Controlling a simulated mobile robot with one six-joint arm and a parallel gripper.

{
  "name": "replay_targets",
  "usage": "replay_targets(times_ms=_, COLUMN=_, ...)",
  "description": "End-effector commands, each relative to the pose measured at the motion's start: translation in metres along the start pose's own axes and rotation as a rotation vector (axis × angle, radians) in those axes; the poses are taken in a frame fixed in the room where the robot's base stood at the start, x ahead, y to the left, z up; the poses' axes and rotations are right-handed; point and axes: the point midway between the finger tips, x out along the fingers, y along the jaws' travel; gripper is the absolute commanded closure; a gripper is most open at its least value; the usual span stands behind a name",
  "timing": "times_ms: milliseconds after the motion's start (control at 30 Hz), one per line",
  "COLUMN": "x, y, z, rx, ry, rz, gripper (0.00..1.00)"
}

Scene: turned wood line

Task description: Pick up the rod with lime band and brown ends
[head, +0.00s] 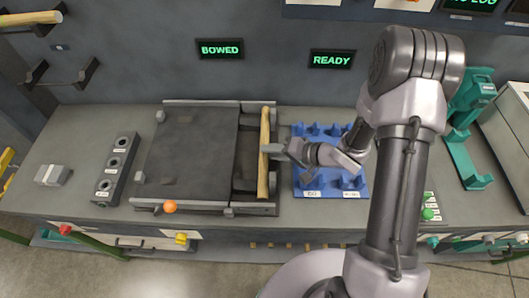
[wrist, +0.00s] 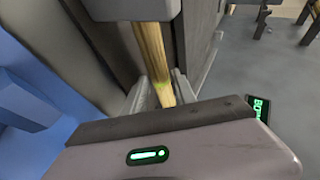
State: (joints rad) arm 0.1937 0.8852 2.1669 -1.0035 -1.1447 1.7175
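A long pale wooden rod (head: 264,170) lies lengthwise at the right side of the dark grey fixture in the head view. My gripper (head: 268,149) is at the rod's middle from the right. The rod still rests in the fixture.
A blue tray (head: 301,184) with cradles stands right of the fixture (head: 190,150), under my arm. A grey block with holes (head: 117,168) and a small grey box (head: 52,175) are at left. An orange knob (head: 170,206) is at the fixture's front. Signs read BOWED (head: 220,49) and READY (head: 332,60).

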Motion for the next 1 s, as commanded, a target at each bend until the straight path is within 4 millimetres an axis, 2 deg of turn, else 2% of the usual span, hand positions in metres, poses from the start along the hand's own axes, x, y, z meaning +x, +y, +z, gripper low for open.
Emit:
replay_targets(times_ms=33, x=0.009, y=0.002, z=0.001, rx=-0.001, ry=-0.001, rz=0.0, gripper=0.67)
replay_targets(times_ms=100, x=0.015, y=0.001, z=0.001, rx=-0.001, ry=0.0, rz=0.0, gripper=0.67)
replay_targets(times_ms=333, x=0.016, y=-0.001, z=0.0, rx=0.0, ry=0.001, rz=0.0, gripper=0.69)
replay_targets(times_ms=500, x=0.016, y=0.0, z=0.0, rx=0.0, ry=0.001, rz=0.001, gripper=1.0)
replay_targets(times_ms=833, x=0.016, y=-0.002, z=0.0, rx=0.0, ry=0.001, rz=0.0, gripper=1.0)
replay_targets(times_ms=933, x=0.016, y=-0.013, z=0.001, rx=-0.001, ry=0.0, rz=0.0, gripper=1.0)
replay_targets(times_ms=1000, x=0.017, y=-0.028, z=0.003, rx=-0.003, ry=-0.001, rz=-0.001, gripper=1.0)
